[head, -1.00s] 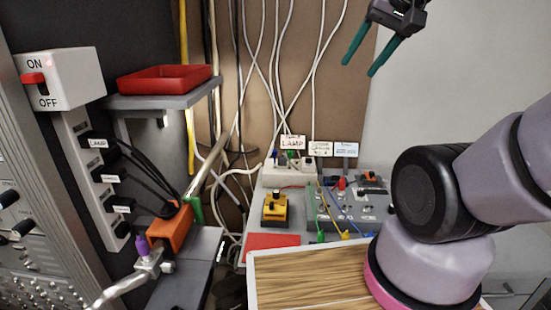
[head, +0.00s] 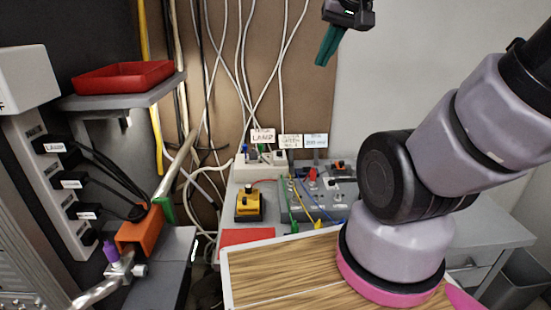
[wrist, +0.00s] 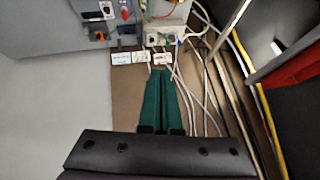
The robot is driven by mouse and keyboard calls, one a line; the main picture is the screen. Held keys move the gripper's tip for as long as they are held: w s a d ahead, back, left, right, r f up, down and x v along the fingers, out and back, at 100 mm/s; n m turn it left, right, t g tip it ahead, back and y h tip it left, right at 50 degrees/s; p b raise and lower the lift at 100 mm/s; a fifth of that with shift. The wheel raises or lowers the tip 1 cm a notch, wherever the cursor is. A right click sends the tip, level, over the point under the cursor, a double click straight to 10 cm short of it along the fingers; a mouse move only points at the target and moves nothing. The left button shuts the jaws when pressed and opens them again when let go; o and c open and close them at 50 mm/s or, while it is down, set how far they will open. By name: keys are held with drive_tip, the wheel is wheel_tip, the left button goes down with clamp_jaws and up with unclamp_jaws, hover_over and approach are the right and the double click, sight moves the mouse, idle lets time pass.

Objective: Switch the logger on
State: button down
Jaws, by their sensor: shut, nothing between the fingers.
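No part reads clearly as the logger. A pale switch block (head: 270,167) with small coloured switches stands at the back of the bench, under three label cards: one reads LAMP (head: 263,135), while the middle card (head: 290,141) and the bluish card (head: 316,140) are too small to read. My gripper (head: 321,63) is high above and right of the block, its green fingers together and empty. In the wrist view the fingers (wrist: 160,72) point toward the block (wrist: 165,38) and cards, which are farther off. The switch positions cannot be told.
A grey panel with knobs and wires (head: 325,190) and a yellow-black device (head: 249,205) share the bench. A wooden-topped board (head: 280,272) is in front. A red tray (head: 125,77) sits on a shelf at left, beside a labelled plug strip (head: 45,190). Cables hang behind.

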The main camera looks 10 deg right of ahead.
sight(279, 154)
drive_tip(key=w+d+f+n+h, duration=0.1)
drive_tip(key=w+d+f+n, duration=0.2)
drive_tip(key=w+f+n, duration=0.35)
drive_tip(key=w+d+f+n+h, duration=0.1)
drive_tip(key=w+d+f+n, duration=0.2)
drive_tip(key=w+f, duration=0.65)
drive_tip(key=w+a+f+n+y, duration=0.1)
drive_tip(key=w+f+n+y, duration=0.1)
drive_tip(key=f, duration=0.6)
drive_tip(key=w+a+f+n+y, duration=0.2)
drive_tip(key=w+f+n, duration=0.3)
drive_tip(key=f, duration=0.3)
drive_tip(key=shift+a+n, duration=0.3)
drive_tip(key=shift+n, duration=0.25)
drive_tip(key=x, duration=0.3)
drive_tip(key=w+x, duration=0.1)
drive_tip(key=x, duration=0.3)
drive_tip(key=r+x, duration=0.1)
drive_tip(key=x, duration=0.3)
drive_tip(key=shift+w+d+f, duration=0.15)
drive_tip(key=shift+w+d, duration=0.15)
drive_tip(key=shift+w, duration=0.7)
